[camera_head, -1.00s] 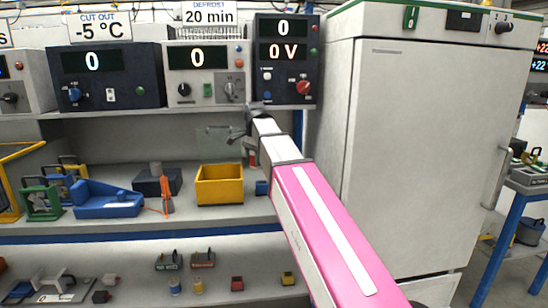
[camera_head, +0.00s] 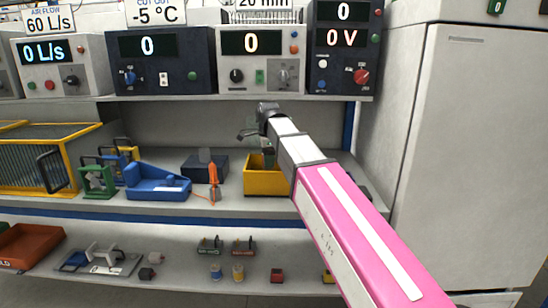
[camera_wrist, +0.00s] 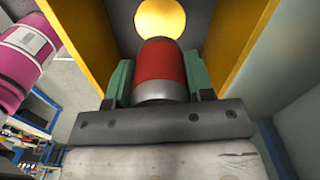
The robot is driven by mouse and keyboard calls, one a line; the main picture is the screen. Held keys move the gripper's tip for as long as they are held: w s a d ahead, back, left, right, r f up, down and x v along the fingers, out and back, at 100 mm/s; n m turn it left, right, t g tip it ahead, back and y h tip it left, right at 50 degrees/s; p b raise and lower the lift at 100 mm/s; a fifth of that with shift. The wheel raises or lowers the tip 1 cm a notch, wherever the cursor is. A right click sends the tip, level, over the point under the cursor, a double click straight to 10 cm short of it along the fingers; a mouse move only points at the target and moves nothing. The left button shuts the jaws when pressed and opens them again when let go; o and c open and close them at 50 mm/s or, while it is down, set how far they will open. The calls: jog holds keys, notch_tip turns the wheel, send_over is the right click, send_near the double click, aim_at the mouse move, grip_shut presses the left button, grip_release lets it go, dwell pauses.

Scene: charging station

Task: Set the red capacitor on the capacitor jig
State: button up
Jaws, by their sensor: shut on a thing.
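My gripper (camera_wrist: 160,82) has green fingers and is shut on the red capacitor (camera_wrist: 160,62), a red cylinder with a silvery band at the near end. In the wrist view, yellow bin walls flank it and a round yellow-orange thing shows beyond it. In the head view my gripper (camera_head: 267,158) is at the yellow bin (camera_head: 268,184) on the middle shelf, near its back, and the capacitor cannot be made out. I cannot tell which thing is the capacitor jig.
Left of the bin on the shelf are an orange-handled tool (camera_head: 214,182), a dark box (camera_head: 196,164), a blue fixture (camera_head: 157,184) and a green frame (camera_head: 96,181). Instrument boxes stand above, and a tall white cabinet (camera_head: 465,150) stands at right.

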dwell(0.4)
jog(key=shift+f, duration=3.3)
jog(key=o, duration=1)
jog(key=shift+r, duration=0.1)
